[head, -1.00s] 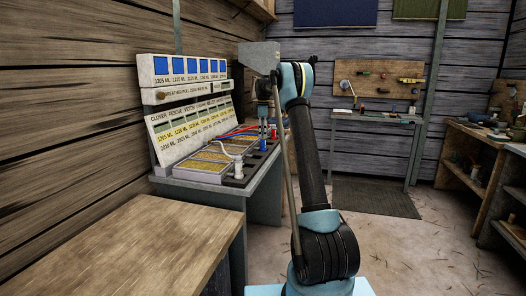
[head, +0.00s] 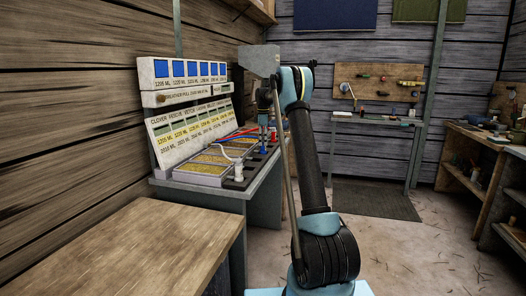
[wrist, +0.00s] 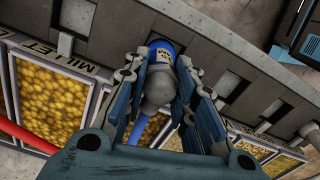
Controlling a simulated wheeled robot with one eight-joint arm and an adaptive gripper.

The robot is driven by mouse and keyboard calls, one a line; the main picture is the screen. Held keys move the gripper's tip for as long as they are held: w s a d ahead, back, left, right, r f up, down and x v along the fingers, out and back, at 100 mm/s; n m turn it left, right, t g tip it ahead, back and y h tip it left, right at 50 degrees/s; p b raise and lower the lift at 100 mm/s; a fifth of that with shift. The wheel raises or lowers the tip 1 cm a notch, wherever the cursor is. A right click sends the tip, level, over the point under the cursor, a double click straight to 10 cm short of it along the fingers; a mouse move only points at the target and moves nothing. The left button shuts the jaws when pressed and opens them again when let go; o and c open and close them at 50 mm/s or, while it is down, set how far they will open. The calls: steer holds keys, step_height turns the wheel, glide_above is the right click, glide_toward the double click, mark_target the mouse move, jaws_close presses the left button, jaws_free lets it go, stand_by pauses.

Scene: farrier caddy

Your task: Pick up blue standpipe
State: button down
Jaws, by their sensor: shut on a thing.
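The blue standpipe (wrist: 163,48) is in the wrist view, with a blue labelled collar, a grey rounded body and a blue hose (wrist: 140,128) running from it. My gripper (wrist: 166,72) is shut on it, one finger on each side. The standpipe is at the grey slotted rail (wrist: 105,22); whether its end is still seated there is hidden. In the head view my gripper (head: 264,128) points down over the right end of the bench panel, with the blue standpipe (head: 263,150) small beneath it.
A white standpipe (head: 238,172) with a white hose stands nearer on the same rail. A red hose (wrist: 22,136) crosses grain-filled trays (wrist: 45,98). An upright sign board (head: 190,128) backs the bench. A bare wooden table (head: 130,245) is in front.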

steer(key=shift+r, duration=0.1)
step_height(320, 180, up, 10)
steer(key=shift+f, duration=0.1)
stand_by(0.3)
steer(key=c, duration=2.3)
jaws_free()
jaws_close()
